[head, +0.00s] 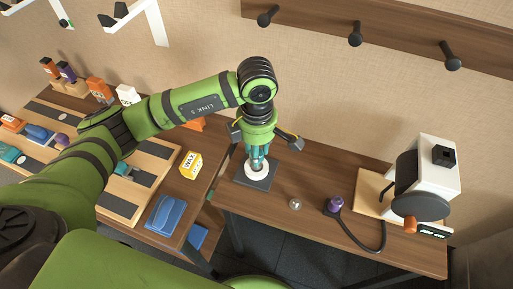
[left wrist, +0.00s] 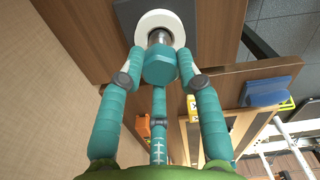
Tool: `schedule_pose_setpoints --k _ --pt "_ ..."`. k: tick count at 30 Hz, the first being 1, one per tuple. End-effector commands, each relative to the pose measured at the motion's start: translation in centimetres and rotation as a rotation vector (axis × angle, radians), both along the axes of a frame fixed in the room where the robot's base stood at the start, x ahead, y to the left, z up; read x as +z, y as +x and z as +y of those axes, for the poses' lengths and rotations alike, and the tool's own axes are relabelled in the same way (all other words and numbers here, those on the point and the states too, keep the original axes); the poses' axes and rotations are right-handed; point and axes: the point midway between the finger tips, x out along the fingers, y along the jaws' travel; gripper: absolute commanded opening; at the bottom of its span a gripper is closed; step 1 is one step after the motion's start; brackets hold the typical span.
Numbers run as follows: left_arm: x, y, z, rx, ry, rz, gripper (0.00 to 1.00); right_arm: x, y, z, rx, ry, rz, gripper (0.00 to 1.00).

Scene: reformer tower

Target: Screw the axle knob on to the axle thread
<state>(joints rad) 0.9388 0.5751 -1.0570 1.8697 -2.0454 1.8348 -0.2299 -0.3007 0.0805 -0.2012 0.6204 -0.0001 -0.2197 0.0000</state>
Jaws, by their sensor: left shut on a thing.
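My left gripper (head: 257,163) points down over a dark square base plate (head: 266,179) on the wooden table. In the left wrist view, the teal fingers of the left gripper (left wrist: 160,68) close around a short teal cylinder, the axle knob (left wrist: 159,67). A shiny metal axle (left wrist: 157,37) shows just beyond the knob, rising through a white ring (left wrist: 180,24) on the dark plate (left wrist: 126,12). The knob is in line with the axle; whether its thread is engaged is hidden. The fingers mostly hide the knob in the head view. My right gripper is not in view.
Right of the plate are a small glass ball (head: 295,204), a purple-topped plug with a cable (head: 335,204) and a white machine (head: 437,166). Left are a yellow wax box (head: 191,165) and a blue case (head: 165,215). Pegs (head: 355,34) line the wall rail.

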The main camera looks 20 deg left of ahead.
Motion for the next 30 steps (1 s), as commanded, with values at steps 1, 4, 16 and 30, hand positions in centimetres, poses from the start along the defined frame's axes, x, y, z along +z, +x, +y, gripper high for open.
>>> schedule_pose_setpoints --k 1,4,16,30 --pt "-0.09 0.03 0.02 0.001 0.000 -0.001 0.03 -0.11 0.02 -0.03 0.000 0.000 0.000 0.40" --pt "-0.03 0.03 0.01 0.001 0.000 -0.001 0.03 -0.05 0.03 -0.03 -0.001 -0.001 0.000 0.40" --pt "-0.05 0.03 0.01 0.000 0.000 -0.001 0.03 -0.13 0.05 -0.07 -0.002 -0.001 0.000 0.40" --pt "0.00 0.00 -0.01 0.000 -0.001 0.000 0.03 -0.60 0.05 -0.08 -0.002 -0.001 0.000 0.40"
